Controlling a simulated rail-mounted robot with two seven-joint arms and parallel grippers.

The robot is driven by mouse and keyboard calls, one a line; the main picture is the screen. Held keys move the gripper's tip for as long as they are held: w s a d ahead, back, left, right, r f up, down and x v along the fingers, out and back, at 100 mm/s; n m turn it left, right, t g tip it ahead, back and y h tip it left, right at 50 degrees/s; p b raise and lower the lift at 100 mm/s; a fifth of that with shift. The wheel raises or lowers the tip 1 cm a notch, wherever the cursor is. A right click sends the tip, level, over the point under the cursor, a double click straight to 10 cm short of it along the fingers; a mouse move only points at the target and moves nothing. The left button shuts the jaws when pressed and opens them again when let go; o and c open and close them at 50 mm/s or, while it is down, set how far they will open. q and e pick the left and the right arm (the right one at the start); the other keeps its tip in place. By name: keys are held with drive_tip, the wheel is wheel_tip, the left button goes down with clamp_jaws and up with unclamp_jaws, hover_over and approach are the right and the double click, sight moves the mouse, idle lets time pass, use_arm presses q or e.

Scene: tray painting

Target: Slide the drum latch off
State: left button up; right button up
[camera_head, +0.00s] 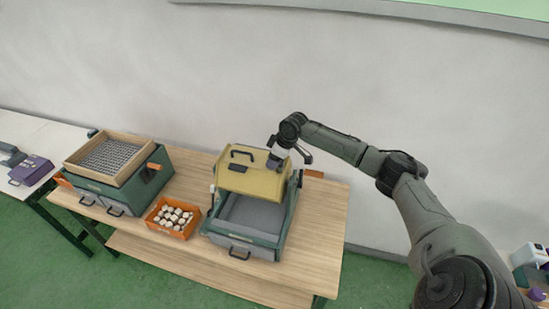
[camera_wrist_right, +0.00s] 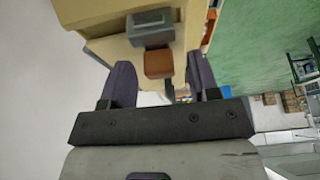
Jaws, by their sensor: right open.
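The yellow drum cover (camera_head: 250,183) stands tilted on a green machine (camera_head: 293,205), with a black handle on its upper face. My right gripper (camera_head: 275,161) is at the cover's upper right corner. In the right wrist view, my right gripper (camera_wrist_right: 163,78) is open, with its two dark fingers apart. A grey block (camera_wrist_right: 150,30) on the yellow surface, with an orange-brown tab (camera_wrist_right: 158,63), looks like the drum latch. The tab sits between the fingers, with gaps on both sides. In the head view my gripper largely hides this spot. My left gripper is not in view.
A grey tray (camera_head: 252,216) lies in front of the cover. An orange bin (camera_head: 172,217) of pale lumps and a green machine with a wooden-framed mesh (camera_head: 110,158) stand to the left on the wooden table (camera_head: 187,262). The wall is close behind.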

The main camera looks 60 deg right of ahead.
clamp_jaws()
idle(0.4)
